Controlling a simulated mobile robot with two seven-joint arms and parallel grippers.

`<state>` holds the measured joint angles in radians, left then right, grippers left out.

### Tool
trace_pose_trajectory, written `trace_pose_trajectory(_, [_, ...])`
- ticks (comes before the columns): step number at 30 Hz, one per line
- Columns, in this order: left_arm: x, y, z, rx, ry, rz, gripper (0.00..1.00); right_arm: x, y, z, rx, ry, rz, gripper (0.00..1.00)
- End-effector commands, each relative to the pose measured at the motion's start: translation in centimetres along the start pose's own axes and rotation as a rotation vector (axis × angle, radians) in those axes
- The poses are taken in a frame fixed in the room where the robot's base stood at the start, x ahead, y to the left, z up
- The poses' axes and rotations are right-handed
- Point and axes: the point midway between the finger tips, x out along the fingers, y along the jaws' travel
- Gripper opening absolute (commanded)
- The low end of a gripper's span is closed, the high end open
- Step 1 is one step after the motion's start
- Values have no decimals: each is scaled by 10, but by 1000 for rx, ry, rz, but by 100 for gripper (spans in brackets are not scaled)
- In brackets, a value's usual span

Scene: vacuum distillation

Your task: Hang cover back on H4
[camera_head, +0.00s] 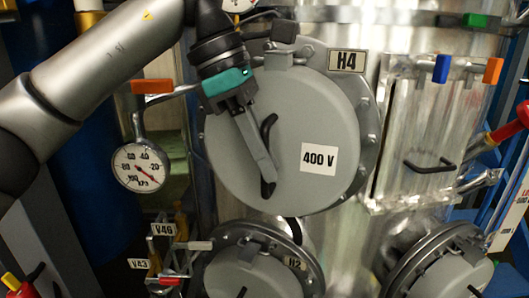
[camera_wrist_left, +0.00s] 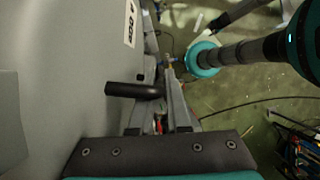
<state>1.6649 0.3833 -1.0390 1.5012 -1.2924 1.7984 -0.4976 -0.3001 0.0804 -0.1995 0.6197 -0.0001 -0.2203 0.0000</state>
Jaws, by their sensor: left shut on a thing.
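The cover (camera_head: 310,110) is a large grey disc with a "400 V" label in the head view. It is in front of the round bolted flange (camera_head: 369,138) of H4, whose "H4" plate (camera_head: 347,61) is at the upper right. The flange shows mainly along the right side. My left gripper (camera_head: 267,178) is shut on the cover's black handle (camera_head: 268,131). The handle (camera_wrist_left: 128,90) also shows at the fingers in the left wrist view, beside the grey cover face (camera_wrist_left: 60,50). Whether the top bracket (camera_head: 285,58) bears the cover I cannot tell. My right gripper is out of view.
A pressure gauge (camera_head: 139,167) and valves tagged V46 and V43 are at the left. Below are the H2 cover (camera_head: 250,275) and another round cover (camera_head: 445,275). A rectangular panel with a black handle (camera_head: 430,167) is at the right.

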Motion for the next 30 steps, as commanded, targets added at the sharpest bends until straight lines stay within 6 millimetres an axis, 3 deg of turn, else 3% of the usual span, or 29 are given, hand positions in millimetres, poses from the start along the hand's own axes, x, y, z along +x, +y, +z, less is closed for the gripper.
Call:
trace_pose_trajectory(11, [1,0,0,1,-2,3,0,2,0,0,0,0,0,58])
trace_pose_trajectory(12, [1,0,0,1,-2,3,17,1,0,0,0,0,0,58])
trace_pose_trajectory(21, [1,0,-1,0,-1,1,50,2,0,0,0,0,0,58])
trace_pose_trajectory(30, [-1,0,-1,-2,2,0,50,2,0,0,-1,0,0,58])
